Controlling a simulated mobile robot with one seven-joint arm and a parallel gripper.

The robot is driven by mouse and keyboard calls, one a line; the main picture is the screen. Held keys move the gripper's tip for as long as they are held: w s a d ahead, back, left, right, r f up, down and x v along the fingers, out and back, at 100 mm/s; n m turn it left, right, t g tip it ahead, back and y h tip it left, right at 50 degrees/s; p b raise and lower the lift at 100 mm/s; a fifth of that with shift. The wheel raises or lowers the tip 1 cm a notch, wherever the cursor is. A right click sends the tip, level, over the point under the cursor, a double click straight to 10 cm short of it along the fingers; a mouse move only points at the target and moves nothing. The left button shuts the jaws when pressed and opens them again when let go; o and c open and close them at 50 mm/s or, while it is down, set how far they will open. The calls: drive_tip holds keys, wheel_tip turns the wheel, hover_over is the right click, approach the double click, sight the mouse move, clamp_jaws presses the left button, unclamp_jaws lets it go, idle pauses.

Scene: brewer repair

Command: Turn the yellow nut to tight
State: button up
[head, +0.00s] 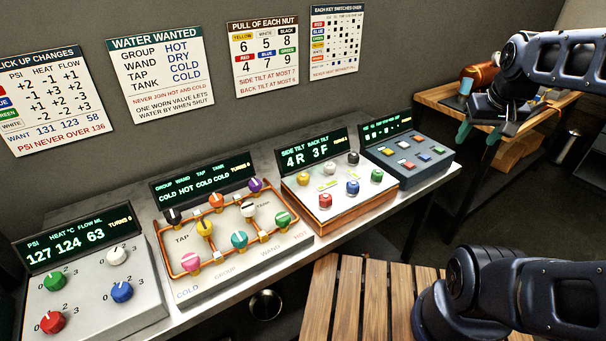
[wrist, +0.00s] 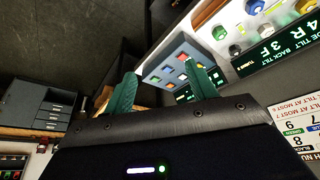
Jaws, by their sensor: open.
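The yellow nut (head: 303,179) is at the back left of the tilt panel (head: 340,203), a white-topped box with an orange base. White, black, red, blue and green nuts share its top. The panel's display (head: 315,157) reads side tilt 4R, back tilt 3F. In the wrist view the yellow nut (wrist: 304,5) shows at the top right edge. My gripper (head: 485,130) is open and empty, up at the right and well apart from the nut. Its green fingers also show in the wrist view (wrist: 162,72), with the switch panel beyond them.
The switch panel (head: 408,152) stands right of the tilt panel. The pipe panel (head: 228,240) and the brewing panel (head: 88,285) stand to its left. A poster (head: 268,58) lists each nut's pull. A wooden side table (head: 440,97) stands behind my gripper.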

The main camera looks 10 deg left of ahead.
drive_tip(key=w+a+n+g, duration=0.1)
drive_tip(key=w+a+n, duration=0.3)
drive_tip(key=w+a, duration=0.3)
drive_tip(key=n+g, duration=0.3)
drive_tip(key=n, duration=1)
hover_over(303, 175)
wheel_tip(303, 175, down, 12)
drive_tip(key=f, duration=0.1)
wheel_tip(303, 175, down, 10)
drive_tip(key=shift+s+r, duration=0.1)
drive_tip(key=shift+r, duration=0.05)
drive_tip(key=c, duration=1)
